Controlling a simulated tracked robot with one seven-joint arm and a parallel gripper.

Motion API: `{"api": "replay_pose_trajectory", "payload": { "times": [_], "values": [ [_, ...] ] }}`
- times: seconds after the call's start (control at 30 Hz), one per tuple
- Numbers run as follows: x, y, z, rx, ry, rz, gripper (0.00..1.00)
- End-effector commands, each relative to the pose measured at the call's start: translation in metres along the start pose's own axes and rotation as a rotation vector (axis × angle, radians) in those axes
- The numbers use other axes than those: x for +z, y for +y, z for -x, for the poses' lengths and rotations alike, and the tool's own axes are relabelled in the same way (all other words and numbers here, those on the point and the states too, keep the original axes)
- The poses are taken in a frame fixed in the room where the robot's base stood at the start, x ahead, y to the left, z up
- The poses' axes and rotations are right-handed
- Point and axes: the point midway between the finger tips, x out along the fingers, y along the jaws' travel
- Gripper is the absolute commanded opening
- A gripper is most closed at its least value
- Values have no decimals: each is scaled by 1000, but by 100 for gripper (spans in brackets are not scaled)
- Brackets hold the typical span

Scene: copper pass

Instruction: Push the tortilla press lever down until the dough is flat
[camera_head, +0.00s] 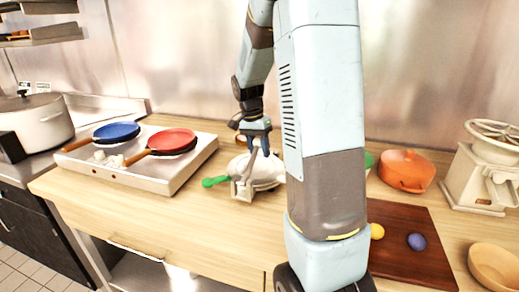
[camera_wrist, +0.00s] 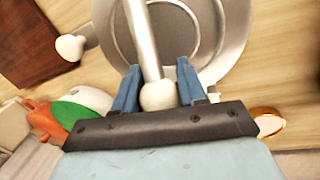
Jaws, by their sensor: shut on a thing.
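The tortilla press (camera_head: 262,180) is a pale metal device on the wooden counter, partly hidden behind my arm. The wrist view shows its round ringed plate (camera_wrist: 222,38) close up. Its lever (camera_wrist: 143,38) is a straight metal bar ending in a pale rounded knob (camera_wrist: 158,96). My gripper (camera_head: 260,150) is over the press, pointing down. In the wrist view its two blue fingers (camera_wrist: 158,88) stand on either side of the lever's knob end, and it is shut on the lever. No dough is visible at the press, so its flatness cannot be told.
A white stove (camera_head: 170,180) with a blue pan (camera_head: 117,131) and a red pan (camera_head: 170,139) stands left. A green handle-like piece (camera_head: 214,182) juts out beside the press. Right are an orange pot (camera_head: 406,172), a dark board (camera_head: 415,262) and a wooden bowl (camera_head: 494,268).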

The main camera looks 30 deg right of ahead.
Motion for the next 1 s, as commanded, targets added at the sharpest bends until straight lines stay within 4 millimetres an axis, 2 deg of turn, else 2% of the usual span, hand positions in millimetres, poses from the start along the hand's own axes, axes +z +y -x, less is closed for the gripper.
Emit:
{"api": "replay_pose_trajectory", "payload": {
  "times": [0.03, 0.27, 0.9, 0.93, 1.0],
  "values": [
    [0, -1, 0, -1, 0, 1, 20],
    [1, -1, 0, -1, 0, 2, 0],
    [4, 0, 6, -10, 41, -5, 0],
    [4, 0, 6, -10, 41, -5, 41],
    [3, 0, 6, -10, 41, -5, 48]
  ]
}}
